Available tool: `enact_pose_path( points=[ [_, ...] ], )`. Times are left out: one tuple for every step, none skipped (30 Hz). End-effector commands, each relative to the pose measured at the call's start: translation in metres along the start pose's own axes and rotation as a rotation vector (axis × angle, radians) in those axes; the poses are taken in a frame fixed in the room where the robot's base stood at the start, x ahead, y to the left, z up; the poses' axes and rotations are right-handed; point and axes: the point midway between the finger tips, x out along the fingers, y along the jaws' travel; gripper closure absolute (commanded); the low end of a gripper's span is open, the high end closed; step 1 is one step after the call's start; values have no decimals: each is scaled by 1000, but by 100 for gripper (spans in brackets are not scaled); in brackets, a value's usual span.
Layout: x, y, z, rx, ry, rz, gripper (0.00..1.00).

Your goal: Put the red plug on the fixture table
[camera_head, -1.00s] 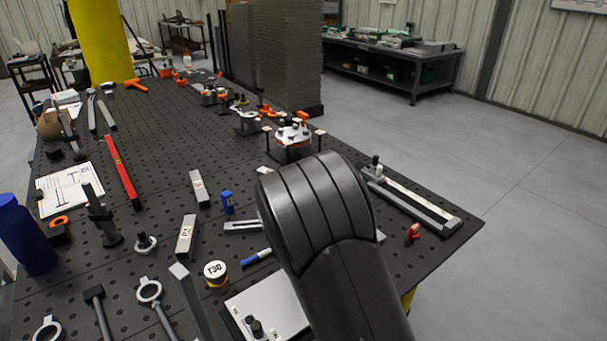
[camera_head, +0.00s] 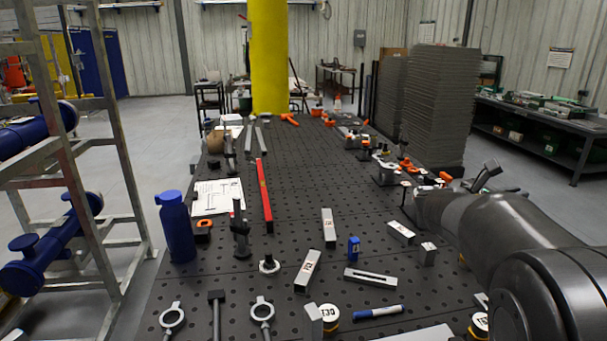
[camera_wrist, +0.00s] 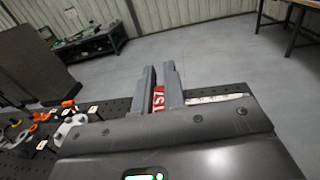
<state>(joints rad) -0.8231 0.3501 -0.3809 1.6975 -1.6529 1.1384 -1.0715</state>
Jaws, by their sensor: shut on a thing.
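In the wrist view, a red plug (camera_wrist: 158,99) with white lettering sits between the two grey fingers of my gripper (camera_wrist: 159,80). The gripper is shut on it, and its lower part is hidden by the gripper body. In the head view my gripper (camera_head: 487,175) is at the right, out by the right side of the fixture table; the plug cannot be made out there. The fixture table (camera_head: 315,178) is a long black top with a grid of holes.
The table carries a red bar (camera_head: 264,196), a blue bottle (camera_head: 177,228), a paper drawing (camera_head: 217,197), a blue block (camera_head: 353,248) and a marker (camera_head: 379,312). Clamps and fixtures line its right edge. The middle is largely clear. A steel rack (camera_head: 112,110) stands left.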

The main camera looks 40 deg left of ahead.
Motion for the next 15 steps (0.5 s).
enact_pose_path(
  points=[
    [-3, 5, 5, 0, 0, 13, 100],
    [-7, 11, 4, -2, 1, 31, 100],
    [-12, 18, 4, -2, 0, 50, 100],
    [-15, 22, 5, -1, -1, 64, 100],
    [-18, 28, 6, -1, -1, 80, 100],
    [-24, 36, 6, 0, -1, 104, 100],
    [-28, 42, 7, 0, -1, 120, 100],
    [-32, 47, 7, 0, -1, 136, 100],
    [-40, 57, 8, 0, 0, 166, 100],
    [-46, 64, 8, -1, -1, 187, 100],
    [-52, 72, 9, -1, -1, 209, 100],
    [-62, 84, 10, -1, -1, 246, 100],
    [-70, 92, 10, -1, -1, 272, 100],
    [-80, 102, 11, -1, 0, 303, 100],
    [-93, 114, 12, -1, -1, 344, 100]
  ],
)
